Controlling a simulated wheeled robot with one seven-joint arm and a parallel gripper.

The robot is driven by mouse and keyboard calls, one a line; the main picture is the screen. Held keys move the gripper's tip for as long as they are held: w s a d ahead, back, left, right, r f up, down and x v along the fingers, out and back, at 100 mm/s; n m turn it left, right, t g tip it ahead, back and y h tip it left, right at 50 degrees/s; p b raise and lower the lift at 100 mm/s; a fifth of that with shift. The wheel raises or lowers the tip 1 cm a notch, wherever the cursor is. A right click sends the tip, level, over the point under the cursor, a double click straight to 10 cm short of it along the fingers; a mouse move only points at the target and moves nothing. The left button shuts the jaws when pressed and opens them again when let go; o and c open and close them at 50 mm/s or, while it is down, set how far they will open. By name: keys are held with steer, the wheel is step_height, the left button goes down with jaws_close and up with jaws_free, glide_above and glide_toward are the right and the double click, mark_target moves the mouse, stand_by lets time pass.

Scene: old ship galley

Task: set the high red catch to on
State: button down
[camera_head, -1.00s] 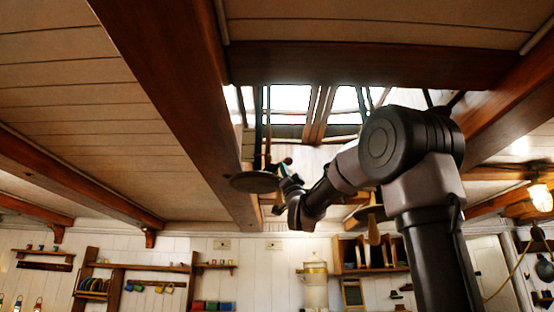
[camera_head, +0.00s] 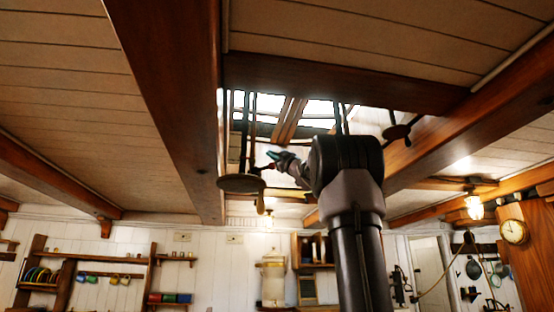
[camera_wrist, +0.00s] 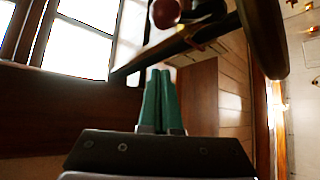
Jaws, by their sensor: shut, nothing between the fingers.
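A round red knob (camera_wrist: 166,12) shows at the top of the wrist view, on or beside a dark bar. It may be the red catch; its setting cannot be read. A small reddish spot (camera_head: 269,167) shows near my gripper in the head view. My gripper (camera_wrist: 161,85) has its teal fingers together with nothing between them. Its tips point toward the knob from below, with a visible gap in the picture. In the head view my gripper (camera_head: 273,155) is small, up by the skylight, just above and right of a hanging round disc (camera_head: 241,184).
The disc's brown edge (camera_wrist: 262,35) is close on the right in the wrist view. Ceiling beams (camera_head: 165,90) and a cross beam (camera_head: 340,85) flank the skylight (camera_head: 318,108). A lit lamp (camera_head: 474,207) and a clock (camera_head: 514,231) are at the right.

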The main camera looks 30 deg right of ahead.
mark_target(273, 165)
steer(key=shift+w+d+f, duration=0.15)
steer(key=shift+w+d, duration=0.15)
steer(key=shift+w, duration=0.35)
steer(key=shift+w+d+f, duration=0.1)
steer(key=shift+w+d, duration=0.2)
steer(key=shift+w, duration=0.4)
steer(key=shift+w+d+f, duration=0.15)
steer(key=shift+w+d, duration=0.15)
steer(key=shift+w, duration=0.35)
steer(key=shift+s+d+f, duration=0.1)
steer(key=shift+d+f, duration=0.1)
steer(key=shift+f, duration=0.65)
